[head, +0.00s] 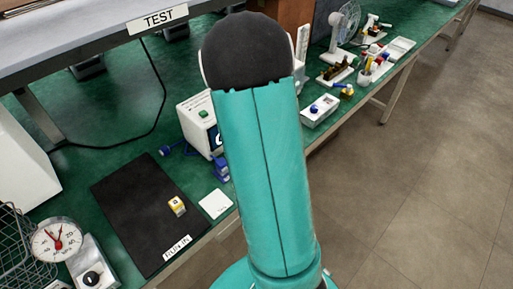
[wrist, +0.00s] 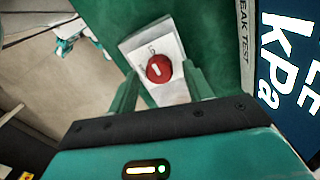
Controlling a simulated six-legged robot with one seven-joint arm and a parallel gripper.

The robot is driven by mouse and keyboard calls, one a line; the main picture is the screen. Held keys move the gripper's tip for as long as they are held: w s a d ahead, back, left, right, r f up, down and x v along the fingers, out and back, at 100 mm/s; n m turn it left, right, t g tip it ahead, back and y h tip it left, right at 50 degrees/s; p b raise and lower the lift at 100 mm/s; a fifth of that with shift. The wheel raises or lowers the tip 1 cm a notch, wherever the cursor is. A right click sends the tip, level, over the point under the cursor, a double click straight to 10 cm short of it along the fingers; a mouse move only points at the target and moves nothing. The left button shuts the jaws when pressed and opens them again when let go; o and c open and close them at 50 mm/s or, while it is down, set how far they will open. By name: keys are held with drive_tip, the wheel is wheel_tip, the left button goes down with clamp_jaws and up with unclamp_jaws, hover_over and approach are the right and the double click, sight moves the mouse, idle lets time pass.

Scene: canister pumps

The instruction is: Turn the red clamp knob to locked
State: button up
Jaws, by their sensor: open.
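The red clamp knob (wrist: 159,68) shows in the wrist view, mounted on a white plate (wrist: 172,92) on the green bench. It is round, with a short white mark that points up and slightly left. Small dark lettering sits above it on the plate, too small to read. My gripper (wrist: 161,75) is open, with one finger on the left and one on the right of the knob in the picture. I cannot tell whether the fingers touch it or how high they are. In the head view my own arm hides the knob and the gripper.
A blue kPa panel (wrist: 288,50) stands close on the right in the wrist view. In the head view, a white box with a green button (head: 200,122) stands left of my arm, near a black mat (head: 135,205). A white blue-knobbed box (head: 319,111) and a fan (head: 343,25) stand right.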

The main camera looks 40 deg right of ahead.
wheel_tip(320, 180, up, 14)
idle(0.5)
drive_tip(key=shift+f, duration=0.1)
drive_tip(key=s+a+r+n+t, duration=0.1)
drive_tip(key=a+r+n, duration=0.35)
drive_tip(key=a, duration=0.25)
drive_tip(key=s+a+r+n+t, duration=0.1)
drive_tip(key=a+r+n+t, duration=0.15)
drive_tip(key=a+n, duration=0.4)
drive_tip(key=s+a+r+n+t, duration=0.1)
drive_tip(key=s+a+n, duration=0.3)
drive_tip(key=a, duration=0.3)
drive_tip(key=s+a+r+n+t, duration=0.1)
drive_tip(key=s+a+r+n, duration=0.1)
drive_tip(key=s+a+n, duration=0.3)
drive_tip(key=shift+a+r, duration=0.25)
drive_tip(key=shift+a, duration=0.6)
drive_tip(key=c, duration=0.3)
drive_tip(key=shift+d, duration=0.2)
